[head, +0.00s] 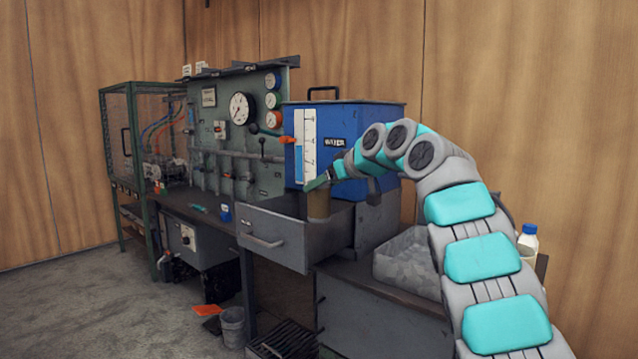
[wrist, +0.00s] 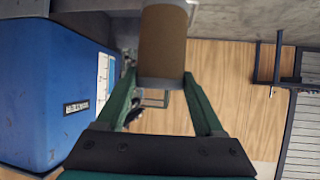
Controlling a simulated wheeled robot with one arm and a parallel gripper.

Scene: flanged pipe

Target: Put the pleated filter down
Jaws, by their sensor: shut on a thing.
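The pleated filter (head: 318,204) is a small brown cylinder, upright at the open grey drawer (head: 275,242), with its lower part hidden behind the drawer's front. In the wrist view the filter (wrist: 162,45) shows brown with a pale band at each end. My gripper (head: 318,183) is above the drawer, shut on the filter near one end. In the wrist view my gripper's green fingers (wrist: 160,78) stand on either side of that end. Whether the filter touches the drawer's floor is hidden.
A blue water tank (head: 365,125) stands right behind the drawer, close to my arm. A gauge panel (head: 235,135) rises behind the bench at left. A translucent bin (head: 408,262) and a white bottle (head: 528,240) are to the right. A bucket (head: 232,325) stands on the floor.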

